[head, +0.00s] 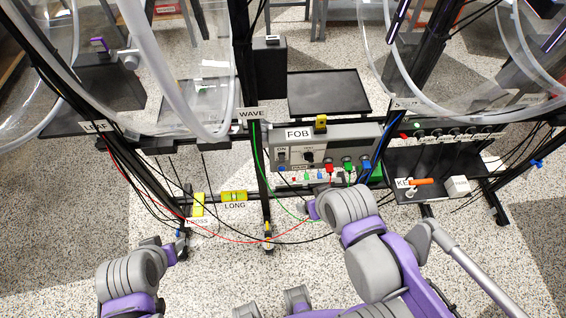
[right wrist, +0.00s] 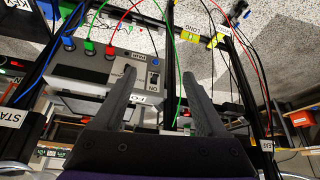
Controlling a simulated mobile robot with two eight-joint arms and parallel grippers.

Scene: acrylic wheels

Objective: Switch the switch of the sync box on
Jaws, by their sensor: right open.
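A grey control box (head: 300,171) with the label FOB on it stands on the rack in the middle of the head view. Its front has a small dark switch (head: 282,156), a knob and red, green and blue plugs. In the right wrist view the box (right wrist: 75,70) appears upside down, and the switch (right wrist: 153,80) shows between the finger lines. My right gripper (right wrist: 157,74) is open and empty, pointing at the box front; contact cannot be told. In the head view my right arm's wrist is just below the box. My left gripper (head: 172,250) is low at left, its fingers unclear.
Red, green and black cables hang in front of the rack. Yellow blocks labelled LONG (head: 234,196) and CROSS (head: 197,205) lie at left. A dark shelf with an orange-handled tool (head: 420,182) is at right. Large clear wheels stand on both sides.

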